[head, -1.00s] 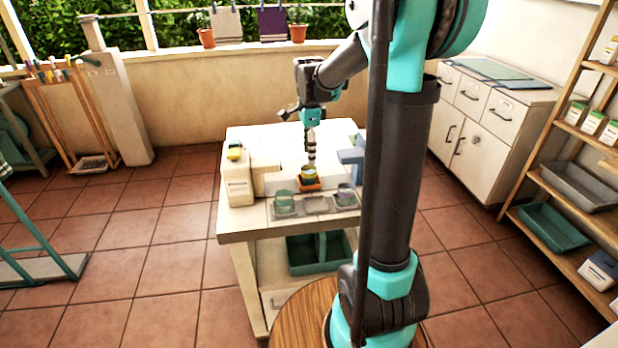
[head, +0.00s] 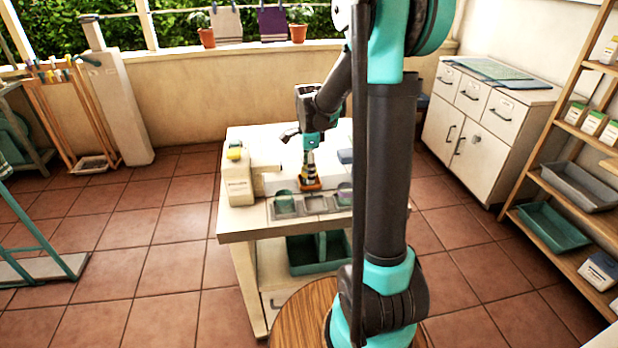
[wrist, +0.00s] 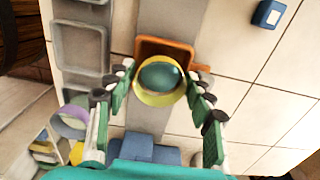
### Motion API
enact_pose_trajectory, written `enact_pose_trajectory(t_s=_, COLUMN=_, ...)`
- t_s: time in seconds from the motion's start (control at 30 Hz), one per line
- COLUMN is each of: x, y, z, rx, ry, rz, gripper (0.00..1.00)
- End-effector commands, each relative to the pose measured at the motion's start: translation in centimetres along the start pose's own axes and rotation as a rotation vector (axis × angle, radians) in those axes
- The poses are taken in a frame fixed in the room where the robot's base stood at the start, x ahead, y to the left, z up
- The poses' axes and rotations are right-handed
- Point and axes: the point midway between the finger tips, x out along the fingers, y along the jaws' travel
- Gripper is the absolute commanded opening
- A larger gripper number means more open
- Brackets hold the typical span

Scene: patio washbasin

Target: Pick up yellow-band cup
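The yellow-band cup (wrist: 160,97) stands in a small orange holder (wrist: 180,50); in the wrist view I look into its teal inside. In the head view the orange holder (head: 310,185) is on the washbasin counter and my gripper mostly covers the cup. My gripper (wrist: 161,95) is open, with one green-padded finger on each side of the cup. Gaps show in the wrist view between the fingers and the cup, wider at the lower ends. My gripper (head: 309,165) points down in the head view.
A grey compartment tray (head: 317,204) lies in front of the holder. A blue block (head: 345,156) is behind, to the right.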

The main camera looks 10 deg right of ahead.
Motion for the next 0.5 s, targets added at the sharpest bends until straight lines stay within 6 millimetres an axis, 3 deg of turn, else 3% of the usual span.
enact_pose_trajectory(t_s=0.03, x=-0.01, y=0.00, z=0.00, rx=0.000, ry=0.000, rz=0.000, gripper=0.45)
enact_pose_trajectory(t_s=0.3, x=-0.02, y=0.00, z=0.00, rx=0.000, ry=0.000, rz=0.000, gripper=0.13)
enact_pose_trajectory(t_s=0.5, x=-0.04, y=0.00, z=0.00, rx=0.000, ry=0.000, rz=0.000, gripper=0.13)
